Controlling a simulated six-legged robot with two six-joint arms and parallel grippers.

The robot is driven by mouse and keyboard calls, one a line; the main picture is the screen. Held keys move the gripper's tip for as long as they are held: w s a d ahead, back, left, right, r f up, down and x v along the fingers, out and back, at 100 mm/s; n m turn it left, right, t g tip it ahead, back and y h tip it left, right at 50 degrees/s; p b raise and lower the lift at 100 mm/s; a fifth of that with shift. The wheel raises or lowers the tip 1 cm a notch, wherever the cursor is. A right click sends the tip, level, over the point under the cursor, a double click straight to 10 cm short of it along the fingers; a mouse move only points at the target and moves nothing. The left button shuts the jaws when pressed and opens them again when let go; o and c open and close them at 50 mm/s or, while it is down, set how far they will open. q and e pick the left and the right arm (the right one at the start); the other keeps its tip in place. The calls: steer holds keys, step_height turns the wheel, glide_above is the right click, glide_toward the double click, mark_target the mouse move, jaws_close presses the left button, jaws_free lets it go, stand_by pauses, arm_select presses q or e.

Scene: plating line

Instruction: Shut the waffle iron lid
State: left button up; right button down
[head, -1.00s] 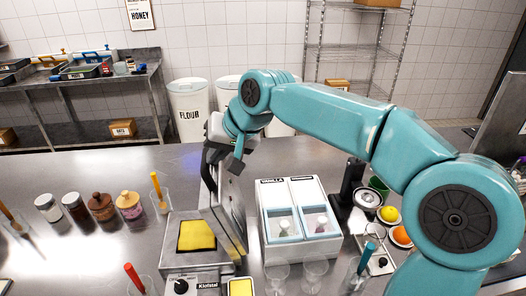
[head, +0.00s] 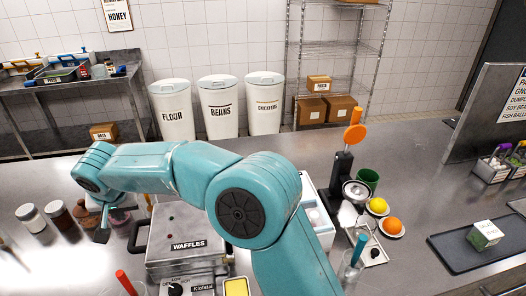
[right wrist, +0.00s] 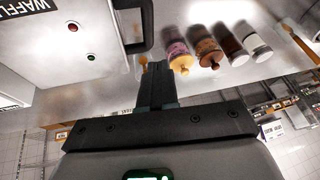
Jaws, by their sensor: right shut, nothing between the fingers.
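The waffle iron lid (head: 180,232) is a grey metal box marked WAFFLES. It lies down over the waffle iron base (head: 188,272), looking level, and hides the yellow cooking surface. Whether a thin gap remains is hard to tell. The lid's dark handle (head: 134,238) sticks out at its left side and also shows in the right wrist view (right wrist: 141,22). My right gripper (head: 102,236) is shut and empty, to the left of the handle and apart from it. Its closed fingers show in the right wrist view (right wrist: 152,72). My left gripper is not in view.
Several jars stand left of the iron, including a dark one (head: 60,217), near my right gripper. A cup with a red-handled tool (head: 126,283) is in front. My right arm partly hides the white two-bin container (head: 320,215). A black tray (head: 455,255) lies right.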

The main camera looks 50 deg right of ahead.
step_height(320, 180, down, 11)
steer(key=w+a+g+h, duration=0.2)
steer(key=shift+w+a+r+n+b, duration=0.2)
steer(key=shift+w+a+n+b, duration=0.1)
steer(key=shift+a, duration=0.05)
steer(key=shift+w, duration=0.1)
stand_by(0.4)
steer(key=v, duration=1.6)
steer(key=shift+a+b, duration=0.2)
steer(key=shift+b, duration=0.2)
